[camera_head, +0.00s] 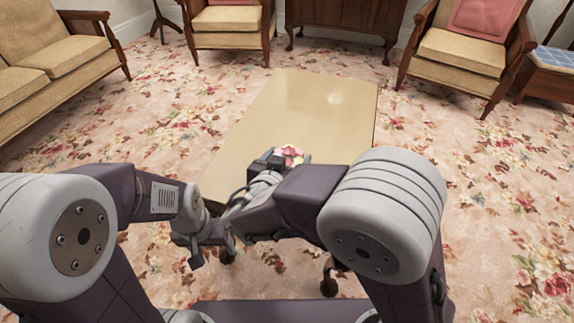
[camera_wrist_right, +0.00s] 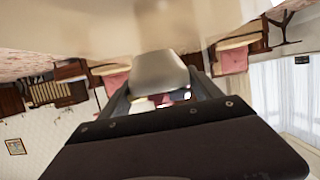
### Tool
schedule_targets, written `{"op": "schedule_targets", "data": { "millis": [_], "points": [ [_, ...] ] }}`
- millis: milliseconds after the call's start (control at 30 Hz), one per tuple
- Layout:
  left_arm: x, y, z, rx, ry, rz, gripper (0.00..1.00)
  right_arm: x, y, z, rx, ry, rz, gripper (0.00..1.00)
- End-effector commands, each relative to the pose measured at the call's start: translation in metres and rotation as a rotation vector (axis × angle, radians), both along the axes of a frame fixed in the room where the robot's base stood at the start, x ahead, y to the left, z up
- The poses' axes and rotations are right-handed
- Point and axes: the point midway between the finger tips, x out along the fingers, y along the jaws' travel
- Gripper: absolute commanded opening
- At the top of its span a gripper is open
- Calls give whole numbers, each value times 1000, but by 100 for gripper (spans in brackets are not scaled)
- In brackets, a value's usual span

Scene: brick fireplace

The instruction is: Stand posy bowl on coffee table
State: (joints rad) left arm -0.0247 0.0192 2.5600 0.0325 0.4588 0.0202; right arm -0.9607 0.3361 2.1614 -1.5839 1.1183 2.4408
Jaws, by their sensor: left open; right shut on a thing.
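The posy bowl shows as pink and white flowers (camera_head: 290,153) over the near part of the coffee table (camera_head: 310,105). In the right wrist view, its pale rounded body (camera_wrist_right: 160,76) sits between my right gripper's fingers (camera_wrist_right: 163,102), with pink flowers just below it in that tilted picture. My right gripper (camera_head: 276,160) is shut on the bowl. The pale tabletop fills the top of the wrist view; I cannot tell whether the bowl touches it. My left gripper (camera_head: 212,252) is open and empty, low beside the table's near left side. My right arm hides the table's near end.
The visible tabletop beyond the bowl is bare. A sofa (camera_head: 60,55) stands at the left, armchairs (camera_head: 228,20) (camera_head: 460,50) stand at the back, and a dark wooden cabinet (camera_head: 345,15) is behind the table. Floral carpet (camera_head: 490,180) is open on both sides.

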Motion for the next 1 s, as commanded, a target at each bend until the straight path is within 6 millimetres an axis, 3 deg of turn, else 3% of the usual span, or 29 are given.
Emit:
{"op": "schedule_targets", "data": {
  "millis": [33, 200, 367, 567, 1000],
  "points": [
    [0, 0, -8, 0, 0, 0, 67, 10, 3, -10, -1, -1, -4, 1],
    [0, 0, -11, 0, 0, 0, 67, 27, 11, -18, 1, -1, 0, 1],
    [0, 0, -13, 0, 0, 0, 67, 28, 11, -21, 0, -1, 0, 1],
    [0, 0, -37, 0, 0, 0, 67, 27, 11, -58, -2, 0, 1, 1],
    [0, 0, -41, 0, 0, 0, 67, 27, 11, -61, 1, -2, 1, 1]
  ]
}}
